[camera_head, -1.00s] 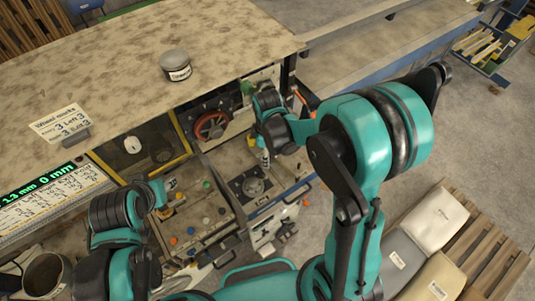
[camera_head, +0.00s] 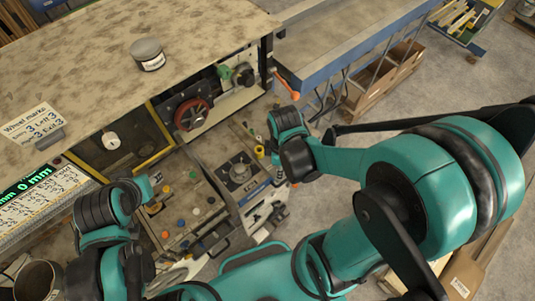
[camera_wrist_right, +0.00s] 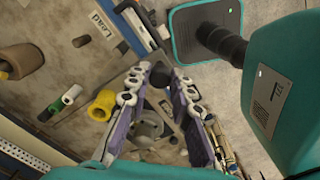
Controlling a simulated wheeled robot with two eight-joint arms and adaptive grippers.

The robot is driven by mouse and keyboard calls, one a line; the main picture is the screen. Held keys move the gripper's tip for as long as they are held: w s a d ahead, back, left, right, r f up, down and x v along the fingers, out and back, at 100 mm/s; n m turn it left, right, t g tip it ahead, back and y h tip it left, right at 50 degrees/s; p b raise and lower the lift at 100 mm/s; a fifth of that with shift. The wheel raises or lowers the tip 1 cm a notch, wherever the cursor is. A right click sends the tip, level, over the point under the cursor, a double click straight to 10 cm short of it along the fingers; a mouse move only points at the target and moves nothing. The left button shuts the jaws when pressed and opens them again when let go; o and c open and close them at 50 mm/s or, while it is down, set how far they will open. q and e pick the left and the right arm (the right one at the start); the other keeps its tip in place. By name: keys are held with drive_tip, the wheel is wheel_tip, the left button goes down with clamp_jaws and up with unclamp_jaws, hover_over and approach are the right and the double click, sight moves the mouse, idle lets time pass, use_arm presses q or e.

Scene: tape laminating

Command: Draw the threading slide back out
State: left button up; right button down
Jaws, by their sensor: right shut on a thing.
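My right gripper (camera_wrist_right: 160,88) is shut on a dark round knob (camera_wrist_right: 160,75), seen between its purple-and-white fingers in the right wrist view. I cannot tell for sure that this knob belongs to the threading slide. In the head view the right gripper (camera_head: 276,163) is at the right edge of the small bench with the round metal hub (camera_head: 240,171), and my wrist hides most of its fingers. A red handwheel (camera_head: 191,114) sits on the machine front behind. My left gripper (camera_head: 150,187) hangs over the left end of the peg board (camera_head: 200,215); its fingers are too small to read.
A yellow roll (camera_wrist_right: 103,105) stands near the right gripper in the right wrist view. The machine top (camera_head: 120,60) carries a labelled tin (camera_head: 147,54). A blue-sided table (camera_head: 350,45) with an orange handle (camera_head: 287,84) is behind. Open floor (camera_head: 340,205) lies to the right.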

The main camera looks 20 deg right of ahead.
drive_tip(key=shift+s+d, duration=0.15)
drive_tip(key=shift+s, duration=0.05)
drive_tip(key=c, duration=1.6)
unclamp_jaws()
drive_tip(key=shift+o, duration=1.4)
drive_tip(key=shift+s, duration=0.15)
drive_tip(key=shift+r, duration=0.45)
wheel_tip(320, 180, up, 11)
drive_tip(key=shift+r, duration=0.1)
